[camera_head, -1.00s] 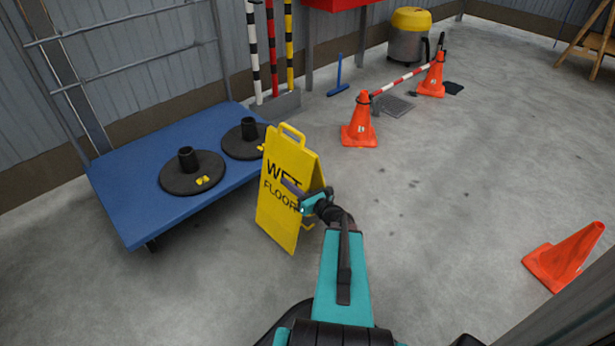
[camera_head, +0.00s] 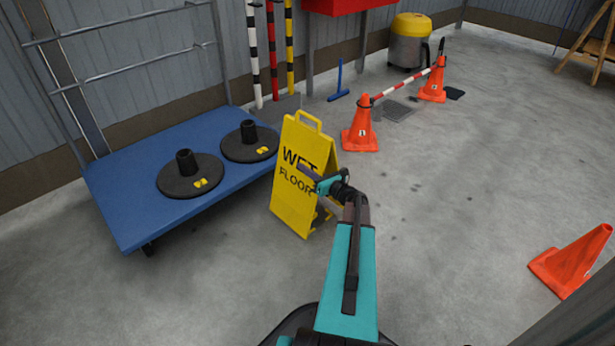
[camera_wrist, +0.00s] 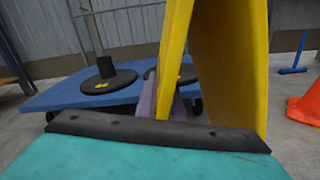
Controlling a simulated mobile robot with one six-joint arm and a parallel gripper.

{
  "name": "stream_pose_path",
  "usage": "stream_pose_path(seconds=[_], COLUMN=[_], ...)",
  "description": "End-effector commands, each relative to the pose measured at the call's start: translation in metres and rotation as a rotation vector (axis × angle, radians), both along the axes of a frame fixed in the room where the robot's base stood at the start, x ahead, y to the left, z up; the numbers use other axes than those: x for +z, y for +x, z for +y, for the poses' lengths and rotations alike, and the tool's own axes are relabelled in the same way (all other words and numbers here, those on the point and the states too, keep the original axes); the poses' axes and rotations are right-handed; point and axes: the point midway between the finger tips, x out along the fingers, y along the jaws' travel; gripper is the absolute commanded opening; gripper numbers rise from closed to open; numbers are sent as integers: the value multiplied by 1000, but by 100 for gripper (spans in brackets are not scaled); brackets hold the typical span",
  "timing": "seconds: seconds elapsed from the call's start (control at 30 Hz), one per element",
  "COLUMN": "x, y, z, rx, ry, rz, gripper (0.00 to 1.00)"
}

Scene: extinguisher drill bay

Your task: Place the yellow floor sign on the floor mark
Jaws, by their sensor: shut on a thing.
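The yellow floor sign (camera_head: 299,200), an A-frame with "WET FLOOR" lettering, stands upright or hangs just above the floor; I cannot tell which. It is right of the blue platform cart. My gripper (camera_head: 322,182) is shut on its right edge, at about the height of the word "FLOOR". In the wrist view the sign's panels (camera_wrist: 230,70) rise steeply in front of my gripper (camera_wrist: 170,108), one finger showing beside the near panel. I cannot make out a floor mark in either view.
The blue cart (camera_head: 135,222) carries two black round bases (camera_head: 190,178). Two orange cones (camera_head: 361,130) with a striped bar stand behind over a floor grate (camera_head: 394,111). Open concrete lies in the middle and right.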

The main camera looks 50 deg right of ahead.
Motion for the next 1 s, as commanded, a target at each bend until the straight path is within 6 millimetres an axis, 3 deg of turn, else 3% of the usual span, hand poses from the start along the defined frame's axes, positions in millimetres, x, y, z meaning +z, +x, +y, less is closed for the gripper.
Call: stream_pose_path(seconds=[0.47,1.0], x=[1,-33], y=[1,1], z=[-4,-4], rx=[0,1], ry=[-1,-2], rz=[-4,-4], gripper=[0,0])
